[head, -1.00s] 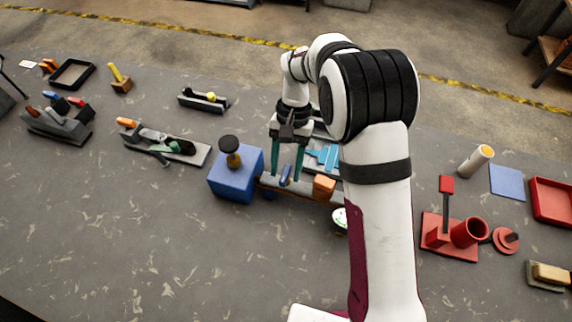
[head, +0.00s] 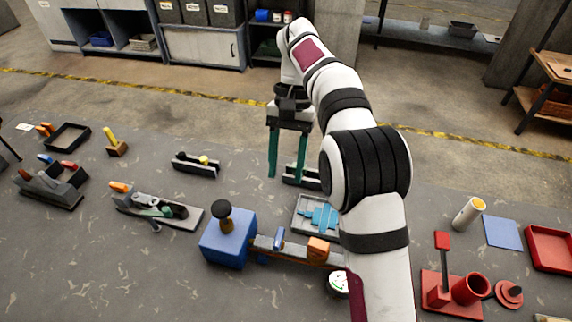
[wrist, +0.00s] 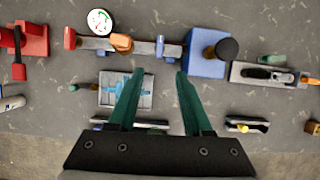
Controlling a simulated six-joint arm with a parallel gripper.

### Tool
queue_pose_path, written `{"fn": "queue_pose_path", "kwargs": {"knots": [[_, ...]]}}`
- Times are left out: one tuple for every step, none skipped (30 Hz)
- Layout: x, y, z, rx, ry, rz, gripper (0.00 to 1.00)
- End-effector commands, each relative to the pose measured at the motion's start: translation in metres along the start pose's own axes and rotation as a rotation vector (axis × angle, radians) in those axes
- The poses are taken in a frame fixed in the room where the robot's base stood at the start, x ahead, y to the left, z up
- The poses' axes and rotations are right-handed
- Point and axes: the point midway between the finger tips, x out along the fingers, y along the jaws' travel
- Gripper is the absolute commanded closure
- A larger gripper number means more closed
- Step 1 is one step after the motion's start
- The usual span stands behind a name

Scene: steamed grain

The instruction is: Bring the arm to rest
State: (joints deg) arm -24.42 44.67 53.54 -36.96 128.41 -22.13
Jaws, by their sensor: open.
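My gripper (head: 287,155) hangs in the air above the far part of the grey table (head: 90,265), with its two green fingers pointing down. The fingers are apart with nothing between them. It also shows in the wrist view (wrist: 157,78), empty, its tips over the bare grey strip between the pale tray and the blue block. My white and black arm reaches up from the lower right of the head view and partly covers things behind it.
A blue block (head: 228,240) with a dark knob stands near the middle, beside a rail bearing an orange block (head: 318,250). A pale tray (head: 301,222) holds a light blue piece. Red tools (head: 438,292) stand at right. Bare table lies at front left.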

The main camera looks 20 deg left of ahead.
Motion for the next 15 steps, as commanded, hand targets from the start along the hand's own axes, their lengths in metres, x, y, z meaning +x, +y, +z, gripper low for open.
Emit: {"fn": "queue_pose_path", "kwargs": {"knots": [[0.0, 0.0, 0.0, 0.0, 0.0, 0.0, 0.5], [0.0, 0.0, 0.0, 0.0, 0.0, 0.0, 0.5], [0.0, 0.0, 0.0, 0.0, 0.0, 0.0, 0.5], [0.0, 0.0, 0.0, 0.0, 0.0, 0.0, 0.5], [0.0, 0.0, 0.0, 0.0, 0.0, 0.0, 0.5], [0.0, 0.0, 0.0, 0.0, 0.0, 0.0, 0.5], [0.0, 0.0, 0.0, 0.0, 0.0, 0.0, 0.5], [0.0, 0.0, 0.0, 0.0, 0.0, 0.0, 0.5], [0.0, 0.001, 0.0, 0.001, 0.001, 0.0, 0.5], [-0.001, 0.003, 0.002, 0.003, 0.003, -0.001, 0.5], [-0.004, 0.007, 0.004, 0.008, 0.008, -0.004, 0.5], [-0.009, 0.017, 0.011, 0.021, 0.017, -0.01, 0.5], [-0.014, 0.027, 0.019, 0.033, 0.027, -0.018, 0.5], [-0.019, 0.04, 0.029, 0.051, 0.041, -0.027, 0.5], [-0.024, 0.06, 0.047, 0.08, 0.064, -0.043, 0.5]]}}
